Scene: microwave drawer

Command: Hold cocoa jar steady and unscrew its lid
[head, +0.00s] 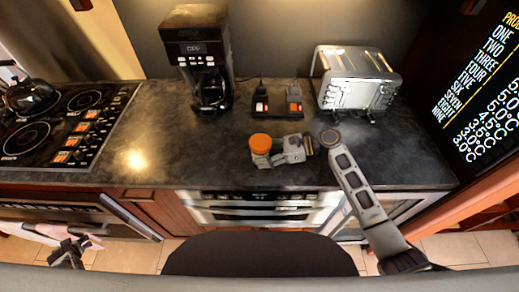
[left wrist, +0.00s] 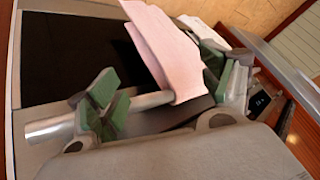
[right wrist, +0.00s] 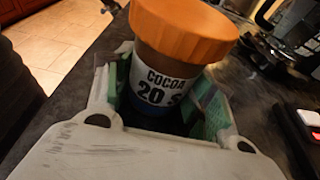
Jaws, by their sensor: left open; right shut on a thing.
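The cocoa jar, with an orange lid (head: 260,143), stands upright on the dark counter (head: 215,150) in the head view. In the right wrist view the jar's white label (right wrist: 165,88) reads "COCOA 20" below its orange lid. My right gripper (head: 273,157) is shut on the jar's body, below the lid, with green pads on both sides. The lid sits on the jar. My left gripper (head: 68,252) is low at the left, away from the jar. In the left wrist view it is open, with an oven handle bar (left wrist: 150,103) and a pink cloth (left wrist: 168,50) near its fingers.
A coffee maker (head: 200,55) and a silver toaster (head: 352,80) stand at the back. Two small items on a dark base (head: 277,103) sit between them. A stove with a kettle (head: 30,94) is at left. The counter left of the jar is clear.

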